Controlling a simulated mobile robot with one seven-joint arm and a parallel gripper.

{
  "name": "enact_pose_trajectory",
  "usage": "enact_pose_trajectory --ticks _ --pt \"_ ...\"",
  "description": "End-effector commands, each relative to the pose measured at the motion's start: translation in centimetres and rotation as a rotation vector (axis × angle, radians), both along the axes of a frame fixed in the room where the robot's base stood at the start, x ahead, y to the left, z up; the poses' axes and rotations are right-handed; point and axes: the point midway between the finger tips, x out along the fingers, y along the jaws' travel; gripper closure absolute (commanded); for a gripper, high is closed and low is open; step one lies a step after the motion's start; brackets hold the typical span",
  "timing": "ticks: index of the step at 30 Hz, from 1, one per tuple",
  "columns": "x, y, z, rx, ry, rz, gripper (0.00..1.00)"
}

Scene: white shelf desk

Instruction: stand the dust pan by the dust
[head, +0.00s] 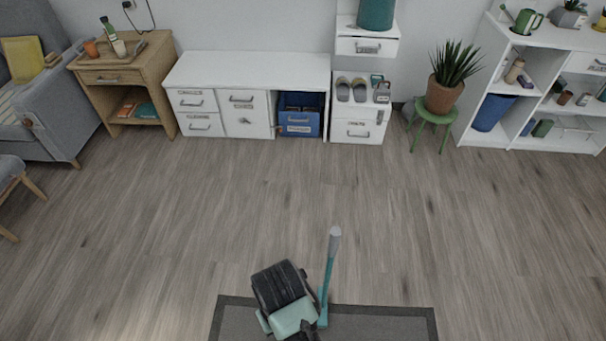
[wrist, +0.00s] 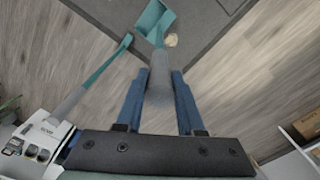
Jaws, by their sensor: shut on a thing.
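In the wrist view the dust pan is teal with a grey handle (wrist: 159,78). My gripper (wrist: 160,82) has its blue fingers on both sides of that handle and is shut on it. The pan's teal scoop (wrist: 153,18) shows over the dark mat; I cannot tell whether it touches. A small pale dust clump (wrist: 172,40) lies right beside the scoop. In the head view my arm's dark wrist hides the pan, the dust and my fingers.
A second teal tool with a grey handle (head: 334,236) stands close to my arm's right; it also shows in the wrist view (wrist: 78,98). The grey mat (head: 385,322) lies at the front. Open floor separates it from the white desk (head: 247,70) and plant stool (head: 430,118).

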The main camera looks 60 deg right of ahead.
Motion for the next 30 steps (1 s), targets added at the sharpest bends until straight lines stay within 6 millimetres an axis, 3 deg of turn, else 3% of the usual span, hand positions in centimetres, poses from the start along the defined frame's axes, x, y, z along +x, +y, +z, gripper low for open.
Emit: enact_pose_trajectory --ticks 9,20,30 --pt "-0.3 -0.2 -5.2 -0.001 0.001 -0.007 1.00" --pt "-0.2 -0.2 -9.4 0.000 0.001 -0.006 1.00" --pt "-0.2 -0.2 -10.0 -0.002 -0.001 -0.006 1.00"
